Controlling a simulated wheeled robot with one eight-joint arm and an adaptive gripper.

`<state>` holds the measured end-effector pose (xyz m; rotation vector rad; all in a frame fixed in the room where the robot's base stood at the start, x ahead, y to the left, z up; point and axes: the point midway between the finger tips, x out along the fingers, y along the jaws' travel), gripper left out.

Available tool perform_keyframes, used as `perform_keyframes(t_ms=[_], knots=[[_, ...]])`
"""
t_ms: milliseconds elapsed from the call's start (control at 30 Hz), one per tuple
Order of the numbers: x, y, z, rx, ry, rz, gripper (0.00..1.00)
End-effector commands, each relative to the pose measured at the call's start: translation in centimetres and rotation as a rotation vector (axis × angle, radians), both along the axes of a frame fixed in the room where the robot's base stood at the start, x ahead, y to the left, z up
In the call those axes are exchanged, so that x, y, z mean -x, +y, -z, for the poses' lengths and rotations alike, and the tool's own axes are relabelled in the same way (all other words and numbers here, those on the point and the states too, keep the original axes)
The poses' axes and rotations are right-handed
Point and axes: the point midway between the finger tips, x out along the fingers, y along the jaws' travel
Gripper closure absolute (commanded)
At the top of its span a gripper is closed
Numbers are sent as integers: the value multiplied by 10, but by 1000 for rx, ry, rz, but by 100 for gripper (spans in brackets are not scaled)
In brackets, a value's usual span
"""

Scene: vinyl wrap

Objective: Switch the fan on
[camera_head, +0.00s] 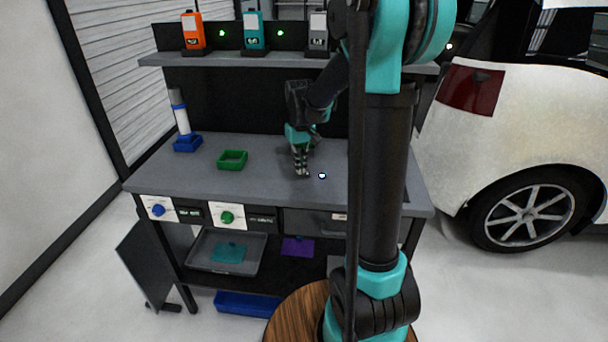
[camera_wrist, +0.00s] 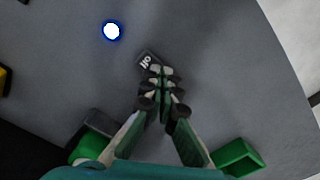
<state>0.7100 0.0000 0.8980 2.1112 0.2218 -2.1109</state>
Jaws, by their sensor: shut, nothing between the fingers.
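No fan can be made out for sure in either view. A small dark plate (camera_wrist: 147,61) with white lettering, perhaps OFF seen upside down, lies on the bench top in the wrist view, partly behind my fingertips. A round white button with a blue rim (camera_wrist: 112,30) is beyond it to the left; it also shows on the bench in the head view (camera_head: 322,175). My gripper (camera_head: 302,173) points down at the bench top, just left of the button. In the wrist view my gripper (camera_wrist: 161,80) is shut and empty, its tips over the plate's edge. Contact cannot be told.
The grey bench (camera_head: 210,185) holds a green tray (camera_head: 232,160) and a blue-based white cylinder (camera_head: 181,118). Blue (camera_head: 157,209) and green (camera_head: 227,217) knobs sit on its front. The shelf above carries orange (camera_head: 193,32), teal (camera_head: 254,31) and grey (camera_head: 318,33) devices. A white car (camera_head: 530,100) stands right.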

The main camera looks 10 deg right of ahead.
Motion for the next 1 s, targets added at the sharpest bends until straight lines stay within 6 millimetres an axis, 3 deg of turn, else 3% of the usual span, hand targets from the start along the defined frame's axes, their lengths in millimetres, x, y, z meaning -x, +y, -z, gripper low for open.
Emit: perform_keyframes(t_ms=[233,1000], knots=[[0,0,-5,0,0,0,100],[0,0,-61,0,0,0,100]])
